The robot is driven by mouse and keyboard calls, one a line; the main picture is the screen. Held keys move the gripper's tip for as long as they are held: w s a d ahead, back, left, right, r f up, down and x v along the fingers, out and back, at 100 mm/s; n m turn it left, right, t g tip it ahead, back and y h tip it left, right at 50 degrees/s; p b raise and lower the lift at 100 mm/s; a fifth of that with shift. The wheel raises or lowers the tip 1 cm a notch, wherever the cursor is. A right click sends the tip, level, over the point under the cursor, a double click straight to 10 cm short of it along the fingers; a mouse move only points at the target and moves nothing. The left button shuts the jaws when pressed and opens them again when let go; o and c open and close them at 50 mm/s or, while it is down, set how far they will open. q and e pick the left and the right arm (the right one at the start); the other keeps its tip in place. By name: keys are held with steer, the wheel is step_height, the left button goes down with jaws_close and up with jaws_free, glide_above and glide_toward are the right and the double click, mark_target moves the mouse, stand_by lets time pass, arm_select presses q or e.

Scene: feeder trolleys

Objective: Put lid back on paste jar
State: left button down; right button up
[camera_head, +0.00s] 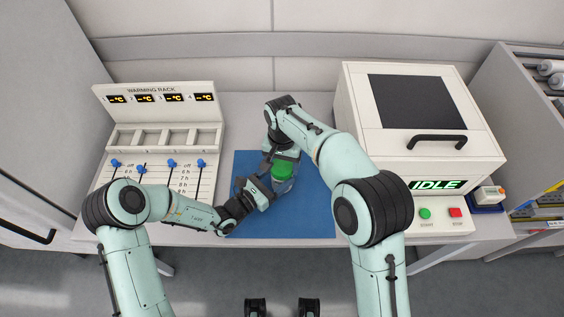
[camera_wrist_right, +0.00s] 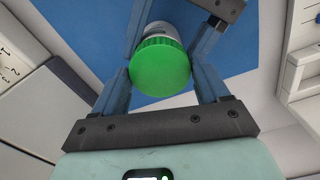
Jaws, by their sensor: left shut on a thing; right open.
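The paste jar (camera_head: 281,186) stands over the blue mat, with the green lid (camera_head: 283,168) at its top. In the right wrist view the green lid (camera_wrist_right: 160,68) faces the camera and the pale jar body (camera_wrist_right: 164,31) shows behind it. I cannot tell how tightly the lid sits. My left gripper (camera_head: 268,190) comes in from the left, low, and is shut on the jar. My right gripper (camera_head: 281,160) is above the jar and open. Its fingers (camera_wrist_right: 163,78) stand on either side of the lid.
The blue mat (camera_head: 312,218) lies on the table (camera_head: 232,108) under both grippers. A warming rack (camera_head: 150,105) with blue-knobbed sliders stands at the left. A white machine (camera_head: 425,160) reading IDLE stands close on the right. The mat's front right is clear.

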steer(key=o, duration=1)
steer(key=shift+s, duration=0.1)
steer(key=shift+r, duration=2.25)
steer(key=shift+c, duration=0.4)
